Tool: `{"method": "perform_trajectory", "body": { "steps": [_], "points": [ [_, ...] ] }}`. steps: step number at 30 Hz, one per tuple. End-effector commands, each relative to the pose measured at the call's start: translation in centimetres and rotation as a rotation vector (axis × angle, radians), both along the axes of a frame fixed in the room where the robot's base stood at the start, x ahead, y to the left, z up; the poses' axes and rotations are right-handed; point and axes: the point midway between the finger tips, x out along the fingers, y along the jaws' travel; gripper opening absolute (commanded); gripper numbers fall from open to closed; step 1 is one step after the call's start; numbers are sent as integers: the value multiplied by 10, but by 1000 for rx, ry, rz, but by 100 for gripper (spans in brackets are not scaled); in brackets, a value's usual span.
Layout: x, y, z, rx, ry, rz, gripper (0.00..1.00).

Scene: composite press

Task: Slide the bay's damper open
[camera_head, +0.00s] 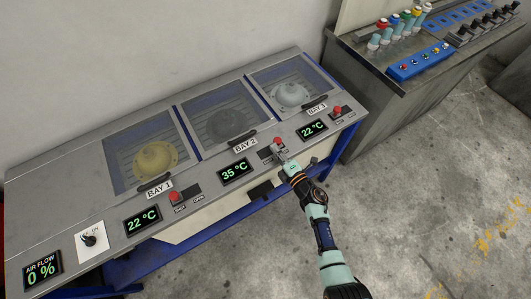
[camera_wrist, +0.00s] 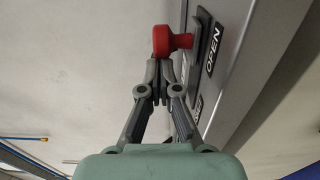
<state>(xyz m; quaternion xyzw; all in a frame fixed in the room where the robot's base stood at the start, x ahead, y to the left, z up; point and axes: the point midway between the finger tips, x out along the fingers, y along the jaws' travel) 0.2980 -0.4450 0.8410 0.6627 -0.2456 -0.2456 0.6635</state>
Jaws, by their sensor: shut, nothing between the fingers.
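The bay 2 damper has a red knob (camera_head: 277,141) on a dark slot plate (camera_head: 265,153), below the BAY 2 label. The knob sits toward the right end of its plate, with dark plate showing to its left. In the wrist view the red knob (camera_wrist: 172,40) stands beside the OPEN label (camera_wrist: 211,50). A second label lower down is mostly hidden by my finger. My gripper (camera_head: 282,154) is shut and empty; its fingertips (camera_wrist: 160,65) are just short of the knob, at or very near it. Whether they touch cannot be told.
The bay 1 knob (camera_head: 174,196) and bay 3 knob (camera_head: 337,111) sit at the left of their plates. Displays read 22 °C, 35 °C (camera_head: 235,172) and 22 °C. The AIR FLOW display (camera_head: 41,270) reads 0 %, beside a rotary switch (camera_head: 89,240). Open floor lies in front.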

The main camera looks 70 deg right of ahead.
Motion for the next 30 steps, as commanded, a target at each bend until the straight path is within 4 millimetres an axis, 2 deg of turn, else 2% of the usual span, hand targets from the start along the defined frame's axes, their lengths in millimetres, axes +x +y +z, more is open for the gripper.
{"method": "perform_trajectory", "body": {
  "steps": [3, 14, 17, 22, 24, 30],
  "points": [
    [-6, -6, 0, 0, 0, 0, 0],
    [-5, -4, -1, 2, 1, -2, 0],
    [0, 5, -2, 3, 0, 1, 0],
    [19, 36, -3, 3, -3, 7, 0],
    [-1, 45, 2, 5, 0, -2, 0],
    [-37, 75, 1, 3, -1, -2, 0]
  ]
}}
